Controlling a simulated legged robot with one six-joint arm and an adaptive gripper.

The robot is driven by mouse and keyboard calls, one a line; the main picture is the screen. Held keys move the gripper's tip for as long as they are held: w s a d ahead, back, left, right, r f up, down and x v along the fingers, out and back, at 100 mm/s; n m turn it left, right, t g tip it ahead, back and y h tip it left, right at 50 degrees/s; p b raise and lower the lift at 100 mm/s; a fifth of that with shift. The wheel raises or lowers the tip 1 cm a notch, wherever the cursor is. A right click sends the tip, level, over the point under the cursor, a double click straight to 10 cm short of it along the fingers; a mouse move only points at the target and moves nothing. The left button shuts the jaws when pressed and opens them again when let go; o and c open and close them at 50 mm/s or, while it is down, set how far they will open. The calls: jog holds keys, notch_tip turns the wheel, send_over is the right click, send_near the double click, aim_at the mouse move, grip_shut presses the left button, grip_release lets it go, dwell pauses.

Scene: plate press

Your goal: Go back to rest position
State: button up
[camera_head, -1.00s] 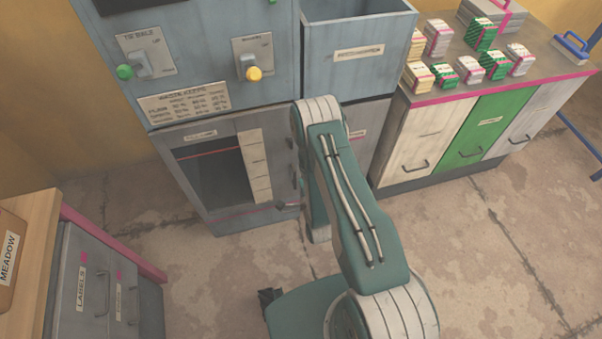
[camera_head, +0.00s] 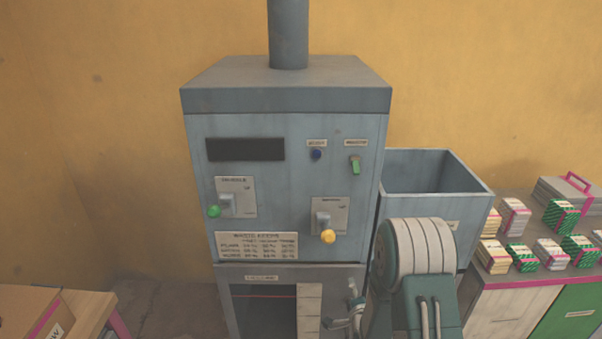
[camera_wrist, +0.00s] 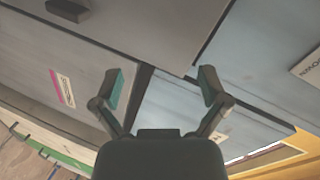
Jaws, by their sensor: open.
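In the wrist view my gripper (camera_wrist: 162,84) is open, its two fingers spread with nothing between them. Grey panels, apparently of the machine and cabinets, show tilted behind the fingers; I cannot tell how near they are. In the head view my arm rises at the lower right, in front of the press's right side. The press (camera_head: 285,150) is a tall blue-grey machine with a dark display, a green-knobbed lever (camera_head: 214,211) and a yellow-knobbed lever (camera_head: 328,236). Its lower front shows a dark opening with a red line (camera_head: 264,297); its bottom is cut off.
An open grey bin (camera_head: 435,172) joins the press at right. Beyond it, a counter (camera_head: 510,285) holds several banded paper stacks (camera_head: 548,252). A wooden-topped desk (camera_head: 92,298) stands at lower left. A yellow wall (camera_head: 90,100) closes the back.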

jog(key=s+r+n+g, duration=0.2)
jog(key=s+r+n, duration=0.2)
jog(key=r, duration=0.6)
jog(key=s+r+n+g, duration=0.3)
jog(key=s+r, duration=0.1)
jog(key=r, duration=0.7)
jog(key=s+r+n+g, duration=0.2)
jog(key=s+r+n, duration=0.1)
jog(key=s, duration=0.9)
jog(key=s+r+n+g, duration=0.2)
jog(key=s+r, duration=0.3)
jog(key=s, duration=0.7)
jog(key=shift+s+r+n, duration=0.15)
jog(key=shift+s+n, duration=0.15)
jog(key=shift+n, duration=0.6)
jog(key=shift+a, duration=0.1)
